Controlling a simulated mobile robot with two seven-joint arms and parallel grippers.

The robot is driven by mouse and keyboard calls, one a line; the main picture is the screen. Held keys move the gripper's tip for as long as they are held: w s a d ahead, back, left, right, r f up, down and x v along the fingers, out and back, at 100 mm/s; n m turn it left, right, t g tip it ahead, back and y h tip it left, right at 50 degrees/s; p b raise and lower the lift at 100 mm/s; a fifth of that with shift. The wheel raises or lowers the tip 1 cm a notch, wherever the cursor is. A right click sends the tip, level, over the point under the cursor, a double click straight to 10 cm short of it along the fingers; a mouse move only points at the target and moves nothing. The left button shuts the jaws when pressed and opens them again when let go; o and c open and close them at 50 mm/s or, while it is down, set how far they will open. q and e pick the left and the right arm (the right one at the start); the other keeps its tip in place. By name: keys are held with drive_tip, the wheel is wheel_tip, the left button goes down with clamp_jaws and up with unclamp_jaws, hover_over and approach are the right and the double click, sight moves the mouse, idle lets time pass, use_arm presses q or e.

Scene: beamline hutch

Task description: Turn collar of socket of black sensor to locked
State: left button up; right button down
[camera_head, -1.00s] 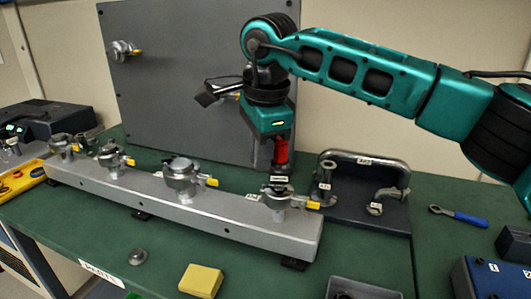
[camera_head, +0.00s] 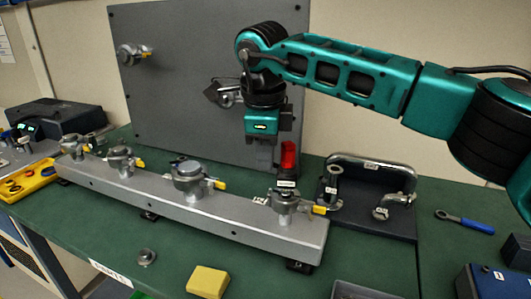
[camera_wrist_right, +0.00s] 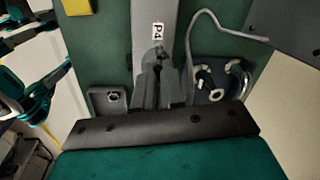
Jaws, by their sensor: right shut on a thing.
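The silver socket (camera_head: 287,203) at the right end of the grey rail (camera_head: 195,213) has a yellow tab (camera_head: 320,210) pointing right. A dark, labelled piece (camera_head: 286,184) stands upright in it, with a red cylinder (camera_head: 288,157) above. I take this dark piece as the black sensor. My right gripper (camera_head: 266,172) points down at the left side of the red cylinder. Its fingers also show close together in the right wrist view (camera_wrist_right: 157,80), by the P4 label. They are shut at the socket, apparently on its collar; the contact is hidden. My left gripper is not in view.
More silver sockets (camera_head: 188,178) stand along the rail to the left. A dark plate with a chrome handle (camera_head: 372,175) stands behind right. A grey upright board (camera_head: 180,70) is behind. A yellow block (camera_head: 207,281) lies in front. A blue-handled tool (camera_head: 465,221) lies right.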

drive_tip(key=c, duration=1.2)
unclamp_jaws()
drive_tip(key=shift+r, duration=0.1)
wheel_tip(320, 180, up, 13)
drive_tip(key=s, duration=0.2)
drive_tip(key=shift+s+f, duration=0.15)
drive_tip(key=shift+f, duration=0.05)
